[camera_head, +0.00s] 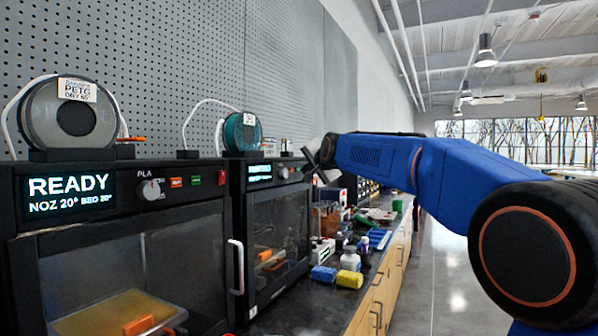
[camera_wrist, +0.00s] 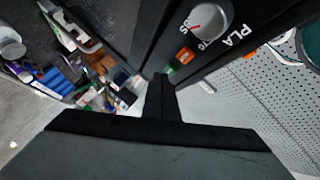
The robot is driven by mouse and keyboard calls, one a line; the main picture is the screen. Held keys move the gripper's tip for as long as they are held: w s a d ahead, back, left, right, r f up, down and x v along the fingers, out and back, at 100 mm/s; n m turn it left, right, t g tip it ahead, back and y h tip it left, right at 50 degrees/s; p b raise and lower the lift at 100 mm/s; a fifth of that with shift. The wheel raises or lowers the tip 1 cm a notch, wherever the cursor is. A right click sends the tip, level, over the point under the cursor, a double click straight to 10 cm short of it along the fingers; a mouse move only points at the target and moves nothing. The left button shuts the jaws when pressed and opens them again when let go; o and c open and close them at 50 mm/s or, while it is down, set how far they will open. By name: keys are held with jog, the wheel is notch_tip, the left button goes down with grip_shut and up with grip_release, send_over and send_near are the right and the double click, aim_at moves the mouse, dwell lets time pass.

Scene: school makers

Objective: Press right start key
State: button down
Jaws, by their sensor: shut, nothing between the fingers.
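The right printer's control panel (camera_head: 270,172) is at mid-distance in the head view, with a lit display and a knob. In the wrist view its knob (camera_wrist: 212,18), an orange key (camera_wrist: 185,55) and a green key (camera_wrist: 170,70) show in a row on the black panel. My gripper (camera_wrist: 160,78) is shut and empty, its dark tip over or beside the green key, partly covering it. I cannot tell whether it touches. In the head view my gripper (camera_head: 322,155) is in front of the panel's right end and hides the keys there.
The left printer (camera_head: 110,225) stands nearer, reading READY, with orange, green and red keys. Filament spools sit on both printers against the pegboard (camera_head: 270,60). Bottles, a yellow roll (camera_head: 350,279) and trays clutter the counter to the right. The aisle floor (camera_head: 435,270) is clear.

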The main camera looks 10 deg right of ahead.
jog(key=shift+s+d, duration=0.25)
jog(key=shift+d, duration=0.05)
jog(key=shift+d, duration=0.1)
jog(key=shift+s+d, duration=0.9)
jog(key=shift+d, duration=0.3)
jog(key=shift+s+d, duration=0.85)
jog(key=shift+d, duration=0.3)
jog(key=s+d+f+n+g+h, duration=0.1)
jog(key=s+f+n+g, duration=0.2)
jog(key=s+f, duration=1.1)
jog(key=s+d+f+n+g, duration=0.2)
jog(key=s+f+n+g, duration=0.1)
jog(key=s+f, duration=1.2)
jog(key=s+d+f+n+g+h, duration=0.1)
jog(key=s+d+f+n+g, duration=0.1)
jog(key=s+f, duration=1.3)
jog(key=s+n+g, duration=0.1)
jog(key=s+g, duration=0.1)
jog(key=s, duration=0.7)
jog(key=shift+s+n+h, duration=0.3)
jog(key=shift+s, duration=0.05)
jog(key=shift+d, duration=0.1)
